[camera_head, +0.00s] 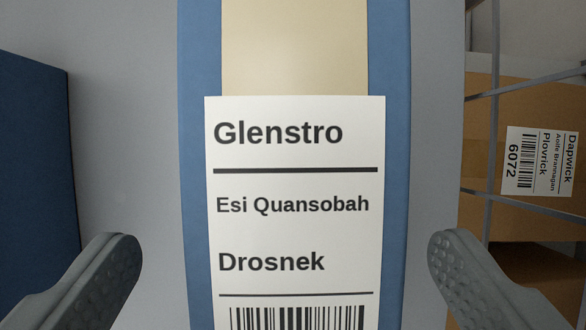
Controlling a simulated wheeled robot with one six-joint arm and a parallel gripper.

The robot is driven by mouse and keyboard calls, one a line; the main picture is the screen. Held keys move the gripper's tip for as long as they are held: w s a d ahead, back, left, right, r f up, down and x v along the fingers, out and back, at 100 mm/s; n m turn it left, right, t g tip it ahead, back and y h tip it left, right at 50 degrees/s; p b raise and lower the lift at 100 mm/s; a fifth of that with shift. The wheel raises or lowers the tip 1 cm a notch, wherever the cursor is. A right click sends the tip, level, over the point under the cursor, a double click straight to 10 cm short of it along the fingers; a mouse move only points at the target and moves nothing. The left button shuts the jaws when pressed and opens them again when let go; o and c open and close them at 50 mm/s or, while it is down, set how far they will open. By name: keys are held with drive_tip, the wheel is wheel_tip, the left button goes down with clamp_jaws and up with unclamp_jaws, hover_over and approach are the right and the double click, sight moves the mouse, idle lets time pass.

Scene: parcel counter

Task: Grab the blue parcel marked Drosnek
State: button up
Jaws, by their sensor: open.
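A blue parcel (396,150) with a beige strip (294,45) along its top fills the middle of the view. Its white label (294,180) reads Glenstro, Esi Quansobah and Drosnek, with a barcode cut off by the lower edge. My gripper (285,255) is open, with one finger to the left and one to the right of the parcel. Grey surface shows between each finger and the parcel, so they look apart from it. The parcel's top and bottom ends are out of view.
A dark blue object (32,170) stands at the left edge. On the right, behind grey wire bars (493,130), is a brown box (480,155) with a label (540,160) reading Dapwick, Plovrick, 6072. Grey surface (125,130) lies bare on both sides of the parcel.

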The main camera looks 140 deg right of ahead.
sight(295, 204)
drive_tip(key=shift+x, duration=2.75)
drive_tip(key=shift+w+d+r, duration=0.15)
drive_tip(key=c, duration=1.4)
